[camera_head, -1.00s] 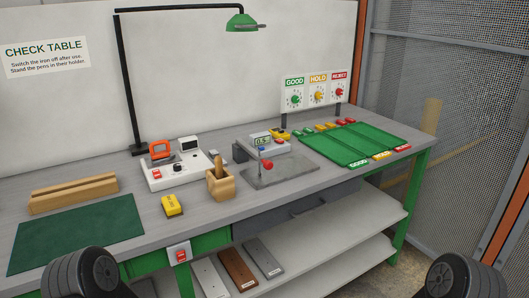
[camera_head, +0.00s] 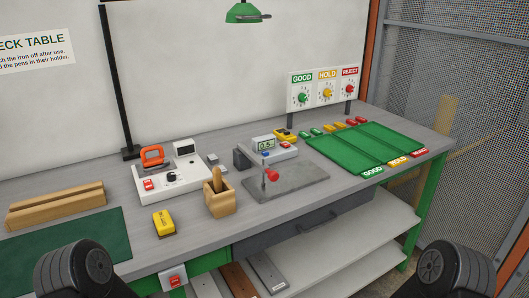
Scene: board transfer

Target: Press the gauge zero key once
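The gauge (camera_head: 278,151) is a small light grey box near the middle of the table, with a display (camera_head: 264,143) that seems to read about 0.5. A small red spot (camera_head: 285,145) shows on its face, and a small blue spot shows at its front left. I cannot tell at this size which one is the zero key. A grey plate (camera_head: 300,182) with a red-knobbed lever (camera_head: 270,174) lies in front of the gauge. Neither of my grippers is in view; only dark rounded parts of my arms show at the bottom corners.
A wooden pen holder (camera_head: 220,203) and a yellow block (camera_head: 164,224) stand left of the plate. A white iron station (camera_head: 179,189) is behind them. Green trays (camera_head: 350,150) lie at the right. A lamp (camera_head: 244,13) hangs above. A red switch (camera_head: 174,281) is on the front edge.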

